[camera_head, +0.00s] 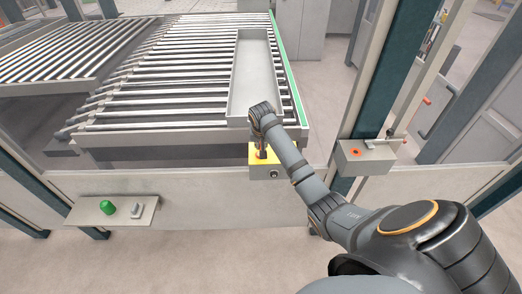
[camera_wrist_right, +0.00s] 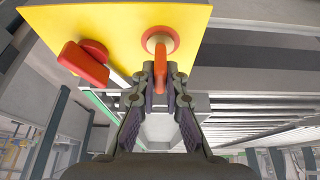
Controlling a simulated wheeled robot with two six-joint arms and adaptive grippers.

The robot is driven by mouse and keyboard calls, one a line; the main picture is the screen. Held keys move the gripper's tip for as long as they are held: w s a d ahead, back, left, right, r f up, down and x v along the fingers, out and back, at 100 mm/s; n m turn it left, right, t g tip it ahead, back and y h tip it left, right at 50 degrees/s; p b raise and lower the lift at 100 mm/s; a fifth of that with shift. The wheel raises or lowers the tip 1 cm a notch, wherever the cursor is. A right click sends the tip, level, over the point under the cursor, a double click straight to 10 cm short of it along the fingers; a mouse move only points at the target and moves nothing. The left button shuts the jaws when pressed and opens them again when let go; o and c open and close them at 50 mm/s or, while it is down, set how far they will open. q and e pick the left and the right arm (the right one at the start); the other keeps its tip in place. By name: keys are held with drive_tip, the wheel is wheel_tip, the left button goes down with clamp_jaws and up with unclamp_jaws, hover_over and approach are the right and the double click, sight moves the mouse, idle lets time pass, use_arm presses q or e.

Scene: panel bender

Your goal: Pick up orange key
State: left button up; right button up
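The orange key (camera_wrist_right: 160,68) sits upright in a round red-ringed lock on a yellow panel (camera_wrist_right: 115,22) in the right wrist view. In the head view the yellow panel (camera_head: 255,160) tops a small grey box at the front of the roller table, and my arm hides the key there. My right gripper (camera_wrist_right: 160,78) is at the panel with a fingertip on each side of the key, shut on it. It also shows in the head view (camera_head: 262,152). My left gripper is not in view.
A red knob (camera_wrist_right: 84,62) is on the yellow panel beside the key. A roller table (camera_head: 170,70) with a grey tray (camera_head: 238,85) lies behind. A grey box (camera_head: 365,160) with an orange-red button stands right, and a shelf with a green button (camera_head: 108,208) is at left.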

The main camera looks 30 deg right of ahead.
clamp_jaws()
drive_tip(key=shift+w+r, duration=0.1)
drive_tip(key=shift+r, duration=0.45)
drive_tip(key=s+d+r+b, duration=0.4)
drive_tip(key=s+r+b, duration=0.5)
drive_tip(key=s+r, duration=0.3)
drive_tip(key=shift+s+d, duration=0.2)
drive_tip(key=shift+s, duration=0.55)
